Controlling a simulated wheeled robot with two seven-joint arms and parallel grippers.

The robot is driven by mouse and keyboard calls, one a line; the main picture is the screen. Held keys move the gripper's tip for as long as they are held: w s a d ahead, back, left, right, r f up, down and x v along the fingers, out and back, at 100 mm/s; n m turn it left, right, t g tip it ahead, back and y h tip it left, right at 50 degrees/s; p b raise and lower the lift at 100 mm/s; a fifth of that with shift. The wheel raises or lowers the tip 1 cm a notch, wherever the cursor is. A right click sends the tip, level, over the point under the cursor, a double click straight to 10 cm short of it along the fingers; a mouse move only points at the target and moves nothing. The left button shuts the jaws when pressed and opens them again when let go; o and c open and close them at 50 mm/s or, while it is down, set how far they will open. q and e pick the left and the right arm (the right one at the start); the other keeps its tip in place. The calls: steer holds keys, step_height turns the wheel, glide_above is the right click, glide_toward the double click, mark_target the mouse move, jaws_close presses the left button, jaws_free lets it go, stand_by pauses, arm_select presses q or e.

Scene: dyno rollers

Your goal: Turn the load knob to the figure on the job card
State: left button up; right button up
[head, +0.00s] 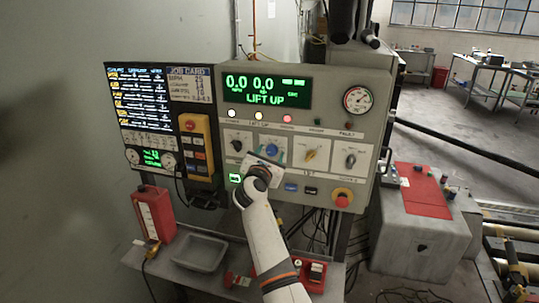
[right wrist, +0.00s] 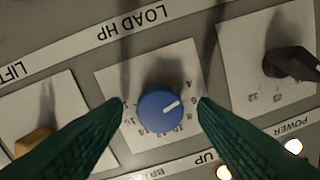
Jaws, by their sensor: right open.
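The blue load knob (right wrist: 158,112) sits on a white plate under the label "LOAD HP", which appears upside down in the right wrist view. Its white pointer line aims up and right, near the figure that looks like 6. In the head view the knob (head: 271,151) shows just above my right gripper (head: 266,166). In the right wrist view my right gripper (right wrist: 161,102) is open, its green fingers either side of the knob; I cannot tell whether they touch it. The job card (head: 190,84) is at the panel's upper left; its small figures are hard to read. My left gripper is out of view.
The display (head: 264,91) reads "LIFT UP" with zeros above. A yellow knob (head: 310,155) and a black knob (head: 350,160) sit right of the load knob; another black knob (head: 238,145) is left. A red stop button (head: 342,197) is lower right. A grey tray (head: 201,253) lies below.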

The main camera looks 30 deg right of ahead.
steer(key=shift+c, duration=0.3)
steer(key=c, duration=0.9)
